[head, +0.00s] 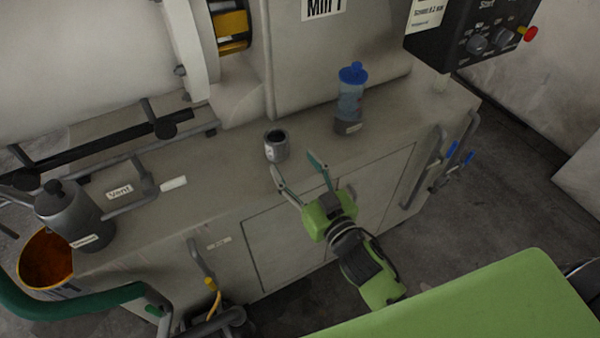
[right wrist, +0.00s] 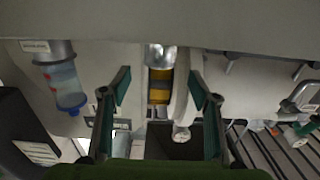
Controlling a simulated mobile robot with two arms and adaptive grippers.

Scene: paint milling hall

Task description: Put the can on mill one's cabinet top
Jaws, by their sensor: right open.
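A small grey can (head: 277,147) with a dark open top and a pale label stands upright on the grey cabinet top (head: 225,172) of the mill. My right gripper (head: 294,170) is open and empty, at the cabinet's front edge with its fingers pointing at the mill. The can is just beyond its left fingertip in the head view; I cannot tell whether they touch. In the right wrist view, which looks upside down, a silver piece shows between the open fingers (right wrist: 158,98); I cannot tell whether it is the can. My left gripper is not in view.
A blue-capped bottle (head: 351,95) stands to the right of the can. A dark grey vessel (head: 75,212) and grey pipes are at the left. A control box (head: 470,32) overhangs at upper right. Handles (head: 436,160) project from the cabinet's right side. An orange bucket (head: 46,262) is at lower left.

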